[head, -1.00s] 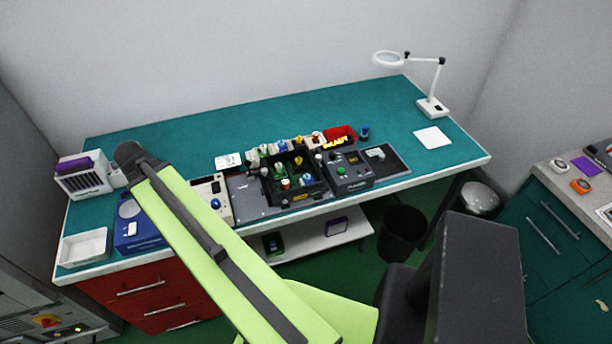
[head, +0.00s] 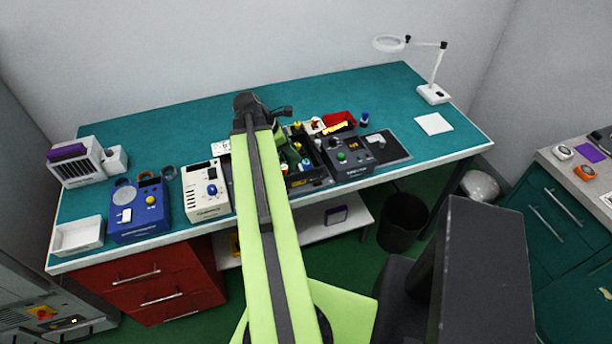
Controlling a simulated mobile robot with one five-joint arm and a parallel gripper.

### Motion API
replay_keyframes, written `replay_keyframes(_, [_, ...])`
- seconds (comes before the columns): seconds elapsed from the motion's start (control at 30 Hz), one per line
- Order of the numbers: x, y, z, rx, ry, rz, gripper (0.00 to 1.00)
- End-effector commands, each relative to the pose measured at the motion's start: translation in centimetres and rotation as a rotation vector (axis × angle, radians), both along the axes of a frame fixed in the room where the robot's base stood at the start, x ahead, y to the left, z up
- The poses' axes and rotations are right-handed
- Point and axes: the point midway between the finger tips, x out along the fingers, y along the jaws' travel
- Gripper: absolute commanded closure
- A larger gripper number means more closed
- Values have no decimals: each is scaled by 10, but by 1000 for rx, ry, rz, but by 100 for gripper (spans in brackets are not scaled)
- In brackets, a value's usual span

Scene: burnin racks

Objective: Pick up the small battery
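Several small battery-like cylinders with coloured ends stand in and around a black open rack (head: 325,181) on the bench; one with a pale blue end (head: 306,163) stands inside. A blue cylinder (head: 364,119) stands alone to the right of the red bin. I cannot tell which one is the small battery. My green arm crosses in front of the rack and hides its left part. A dark piece at the arm's far end, perhaps my gripper (head: 284,111), shows behind the rack; its fingers are too small and hidden to read.
The teal bench (head: 330,92) is clear at the back. A blue device (head: 140,228), a cream device (head: 194,204) and a white tray (head: 66,249) stand on the left. A dark tester (head: 338,165), a red bin (head: 345,117) and a magnifier lamp (head: 433,93) stand on the right.

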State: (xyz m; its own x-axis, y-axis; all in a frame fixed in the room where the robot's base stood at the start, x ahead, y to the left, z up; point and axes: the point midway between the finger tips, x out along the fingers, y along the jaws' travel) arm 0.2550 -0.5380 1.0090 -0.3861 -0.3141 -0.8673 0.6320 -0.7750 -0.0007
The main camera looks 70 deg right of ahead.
Motion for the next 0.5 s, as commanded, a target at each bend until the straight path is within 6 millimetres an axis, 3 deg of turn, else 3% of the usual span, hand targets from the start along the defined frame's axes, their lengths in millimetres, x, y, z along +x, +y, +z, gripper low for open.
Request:
replay_keyframes(0.03, [-5, -4, -20, 0, 0, -2, 64])
replay_keyframes(0.1, [-9, -8, -28, -1, -1, -2, 64])
replay_keyframes(0.37, [-14, -12, -31, -1, -1, 0, 64])
replay_keyframes(0.5, [-18, -15, -44, -1, -1, 0, 64])
